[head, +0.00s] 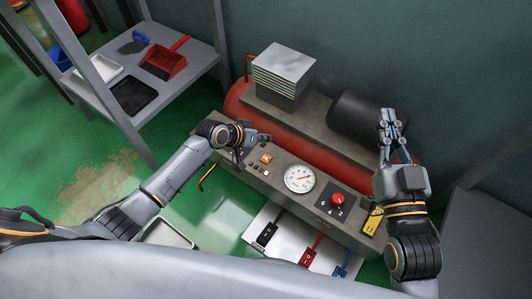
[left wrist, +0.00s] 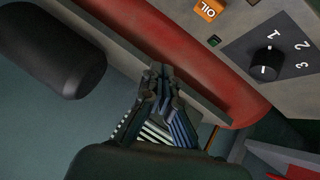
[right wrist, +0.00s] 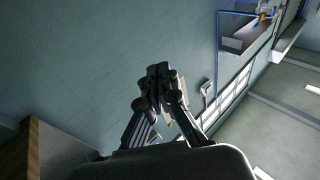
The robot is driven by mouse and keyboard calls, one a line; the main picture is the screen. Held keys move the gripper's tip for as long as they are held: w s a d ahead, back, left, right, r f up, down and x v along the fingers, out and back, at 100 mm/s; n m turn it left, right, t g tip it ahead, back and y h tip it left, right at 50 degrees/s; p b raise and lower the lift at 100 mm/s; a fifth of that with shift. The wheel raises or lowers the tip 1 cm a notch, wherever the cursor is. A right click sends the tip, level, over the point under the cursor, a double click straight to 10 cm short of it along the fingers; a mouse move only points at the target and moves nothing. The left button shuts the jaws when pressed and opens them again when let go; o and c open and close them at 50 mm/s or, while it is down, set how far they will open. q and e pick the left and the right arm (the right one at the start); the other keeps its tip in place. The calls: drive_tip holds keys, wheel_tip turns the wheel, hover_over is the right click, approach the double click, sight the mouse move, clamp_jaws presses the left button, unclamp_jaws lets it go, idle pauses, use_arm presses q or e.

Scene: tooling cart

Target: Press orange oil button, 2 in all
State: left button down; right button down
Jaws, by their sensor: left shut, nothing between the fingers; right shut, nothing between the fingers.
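The orange oil button (head: 265,158) sits on the grey control panel (head: 330,181), left of the round gauge. In the left wrist view the button (left wrist: 208,10) is cut by the top edge and reads OIL. My left gripper (head: 264,137) is shut and empty, just behind the button by the panel's back edge, apart from it. In the left wrist view its closed fingertips (left wrist: 161,72) show before the red tank. My right gripper (head: 387,117) is shut and empty, raised above the panel's right end by the black cylinder. Its closed fingertips (right wrist: 158,72) face the wall.
Behind are a red tank (head: 236,103), a stack of plates (head: 284,63) and a black cylinder (head: 360,116). A shelf cart (head: 190,75) stands left.

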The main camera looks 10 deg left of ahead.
use_arm(q)
drive_tip(key=n, duration=0.3)
drive_tip(key=shift+s+a+p, duration=0.1)
drive_tip(key=shift+s+p, duration=0.1)
drive_tip(key=shift+p, duration=0.15)
use_arm(e)
drive_tip(key=f, duration=0.1)
drive_tip(key=f+g, duration=0.1)
drive_tip(key=f+g+h, duration=0.1)
drive_tip(key=shift+d+f, duration=0.25)
drive_tip(key=shift+f, duration=0.05)
